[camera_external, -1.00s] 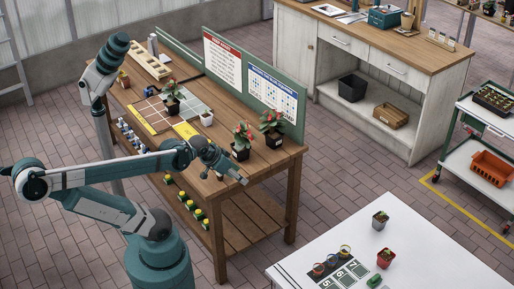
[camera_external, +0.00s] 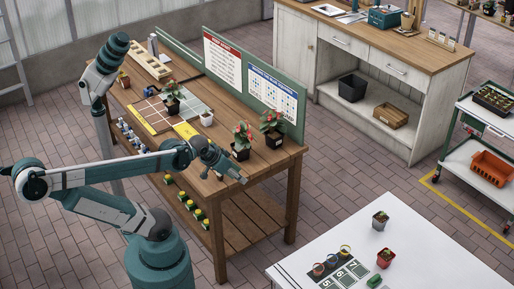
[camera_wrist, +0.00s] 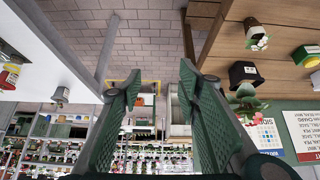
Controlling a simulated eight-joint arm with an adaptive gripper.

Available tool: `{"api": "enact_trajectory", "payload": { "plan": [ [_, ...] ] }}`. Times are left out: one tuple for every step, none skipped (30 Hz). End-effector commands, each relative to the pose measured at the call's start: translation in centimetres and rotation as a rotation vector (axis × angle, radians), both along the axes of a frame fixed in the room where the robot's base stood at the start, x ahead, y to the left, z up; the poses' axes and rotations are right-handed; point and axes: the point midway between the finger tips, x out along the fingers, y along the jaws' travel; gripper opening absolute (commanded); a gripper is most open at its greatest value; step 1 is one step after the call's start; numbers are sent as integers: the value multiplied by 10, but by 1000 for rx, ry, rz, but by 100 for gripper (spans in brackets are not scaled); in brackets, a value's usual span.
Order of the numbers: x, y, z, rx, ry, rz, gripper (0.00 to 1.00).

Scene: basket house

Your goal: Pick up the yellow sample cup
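The yellow sample cup (camera_external: 345,250) appears as a small yellow-rimmed cup at the back right of a short row on the white table. A blue-rimmed cup (camera_external: 332,260) and an orange-red cup (camera_external: 318,269) stand beside it. My gripper (camera_external: 243,181) is by the front right corner of the wooden bench, well to the left of the cup and apart from it. In the wrist view my gripper (camera_wrist: 158,80) is open, with nothing between its fingers.
The white table (camera_external: 430,262) also holds numbered cards (camera_external: 350,272), a red pot (camera_external: 385,258), a grey pot (camera_external: 380,221) and a green object (camera_external: 374,281). Potted plants (camera_external: 241,142) stand on the wooden bench near my gripper. Brick floor separates bench and table.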

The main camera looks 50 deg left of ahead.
Motion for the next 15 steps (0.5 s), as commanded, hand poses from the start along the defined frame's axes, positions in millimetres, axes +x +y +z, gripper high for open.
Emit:
{"api": "enact_trajectory", "payload": {
  "plan": [
    [0,0,0,0,0,0,34],
    [0,0,0,0,0,0,34],
    [0,0,0,0,0,0,34],
    [0,0,0,0,0,0,34],
    [0,0,0,0,0,0,34],
    [0,0,0,-1,0,1,34],
    [0,0,0,-2,0,1,34],
    [1,-1,1,-3,1,2,34],
    [1,-1,1,-5,2,4,34],
    [2,-2,2,-8,3,5,34],
    [3,-3,2,-12,4,8,34],
    [5,-4,3,-18,7,11,34],
    [6,-6,5,-24,9,15,34],
    [8,-7,6,-31,11,20,34],
    [11,-10,7,-41,15,26,34]
  ]
}}
